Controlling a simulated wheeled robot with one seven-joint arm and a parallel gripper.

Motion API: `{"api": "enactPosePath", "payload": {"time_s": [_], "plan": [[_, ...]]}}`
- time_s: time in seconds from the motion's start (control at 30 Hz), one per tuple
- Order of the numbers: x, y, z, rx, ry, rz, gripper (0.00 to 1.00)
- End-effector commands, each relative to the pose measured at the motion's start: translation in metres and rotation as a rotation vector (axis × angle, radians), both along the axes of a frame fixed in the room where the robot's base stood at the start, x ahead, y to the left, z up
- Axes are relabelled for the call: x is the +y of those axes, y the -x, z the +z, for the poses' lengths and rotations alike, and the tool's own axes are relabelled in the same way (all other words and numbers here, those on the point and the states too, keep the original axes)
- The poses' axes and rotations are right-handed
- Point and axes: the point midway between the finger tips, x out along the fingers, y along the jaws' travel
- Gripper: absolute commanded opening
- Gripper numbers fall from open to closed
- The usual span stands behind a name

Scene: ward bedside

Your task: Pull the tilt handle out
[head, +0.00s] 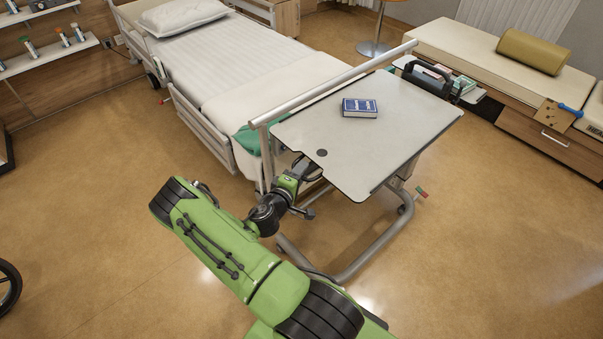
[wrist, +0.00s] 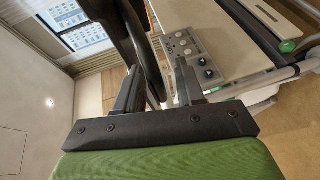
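The overbed table (head: 385,140) stands across the bed's foot end, its pale top flat. My gripper (head: 309,168) is at its near left edge, partly hidden by the tabletop. In the wrist view my gripper (wrist: 160,90) has its fingers apart. A dark curved bar (wrist: 151,62) runs between and beyond them, nearer the left finger. I cannot tell whether this bar is the tilt handle or part of the table's edge. A small red-and-green lever (head: 421,192) sticks out below the table's right side; I cannot tell which handle it is.
The bed (head: 235,75) is behind, with a grey button panel (wrist: 192,55) close beyond my right finger. The table's tubular base (head: 350,270) stands on the floor by my arm. Floor at the right is clear.

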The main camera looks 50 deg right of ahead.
Motion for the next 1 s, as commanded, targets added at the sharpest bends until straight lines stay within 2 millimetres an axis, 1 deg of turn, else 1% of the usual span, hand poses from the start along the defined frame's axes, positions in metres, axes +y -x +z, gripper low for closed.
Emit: {"api": "enactPosePath", "payload": {"time_s": [0.03,0.1,0.33,0.37,0.5,0.6,0.9,1.0], "plan": [[-0.0053,-0.0008,-0.0011,-0.002,0.001,-0.001,0.38],[-0.0091,-0.0014,-0.0013,-0.001,0.001,0.000,0.38],[-0.0100,-0.0020,-0.0011,0.001,0.000,0.001,0.38],[-0.0099,-0.0020,-0.0011,0.001,0.000,0.001,0.35],[-0.0097,-0.0019,-0.0012,0.001,0.000,0.000,0.14],[-0.0096,-0.0019,-0.0012,0.001,0.000,0.000,0.00],[-0.0088,-0.0020,-0.0014,0.000,0.000,0.000,0.00],[-0.0009,-0.0047,-0.0018,0.000,-0.001,0.002,0.00]]}}
